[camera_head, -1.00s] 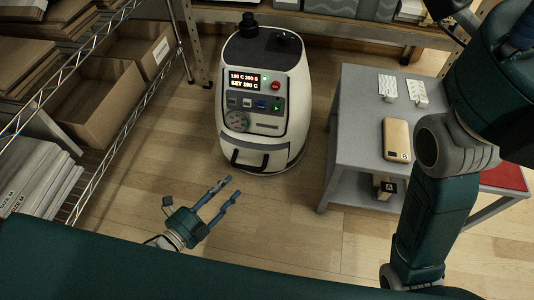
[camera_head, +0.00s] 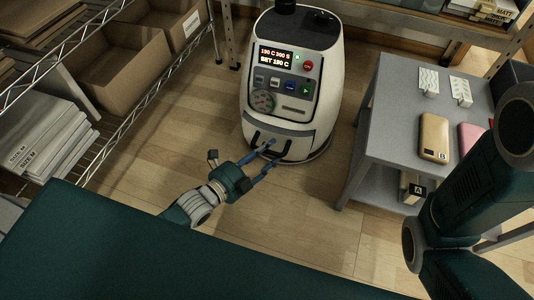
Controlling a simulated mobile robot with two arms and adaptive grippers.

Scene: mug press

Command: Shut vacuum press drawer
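The vacuum press (camera_head: 290,75) is a rounded white machine standing on the floor at top centre, with a lit display, several buttons and a gauge. Its drawer (camera_head: 298,131) is the pale front panel low on the body, with a dark handle (camera_head: 257,137). I cannot tell how far the drawer stands out. My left gripper (camera_head: 272,151) is open, its two blue fingers apart and reaching toward the drawer front, partly covering the handle area. Whether they touch it is unclear. I see no object between the fingers. My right arm is at the right edge; its gripper is not in view.
A grey table (camera_head: 398,110) stands right of the press, holding a gold phone case (camera_head: 434,136), a pink one (camera_head: 470,136) and small white stands. A wire shelf (camera_head: 130,101) with cardboard boxes (camera_head: 122,67) is at left. The wooden floor between is clear.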

